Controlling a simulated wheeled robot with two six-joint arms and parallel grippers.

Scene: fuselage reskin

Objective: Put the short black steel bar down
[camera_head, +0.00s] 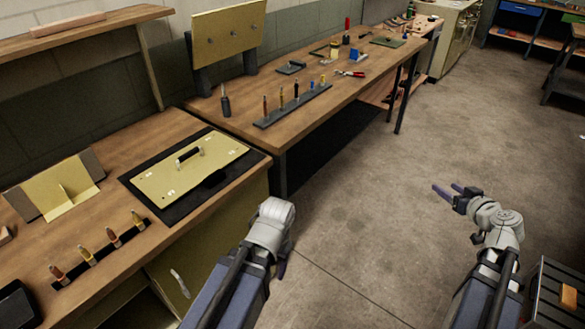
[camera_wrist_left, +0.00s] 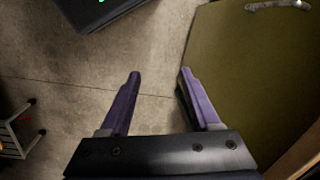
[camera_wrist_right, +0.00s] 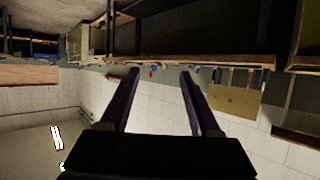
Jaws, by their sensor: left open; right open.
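My right gripper (camera_head: 447,189) is open and empty over the bare floor; its parted fingers also show in the right wrist view (camera_wrist_right: 160,74). My left gripper (camera_head: 282,266) hangs beside the near bench, mostly hidden by its own wrist in the head view. In the left wrist view (camera_wrist_left: 159,75) its fingers are apart with only floor between them. I cannot tell for sure which thing is the short black steel bar. A short black piece (camera_head: 188,154) sits on the yellow-green panel (camera_head: 165,182), which lies on a black mat (camera_head: 178,215). Neither gripper touches it.
A row of small upright tools (camera_head: 113,238) stands at the near bench's front, behind them a bent yellow sheet (camera_head: 62,190). A long bench (camera_head: 340,91) holds a dark tool rack (camera_head: 293,106) and an upright panel (camera_head: 229,35). The middle floor is clear.

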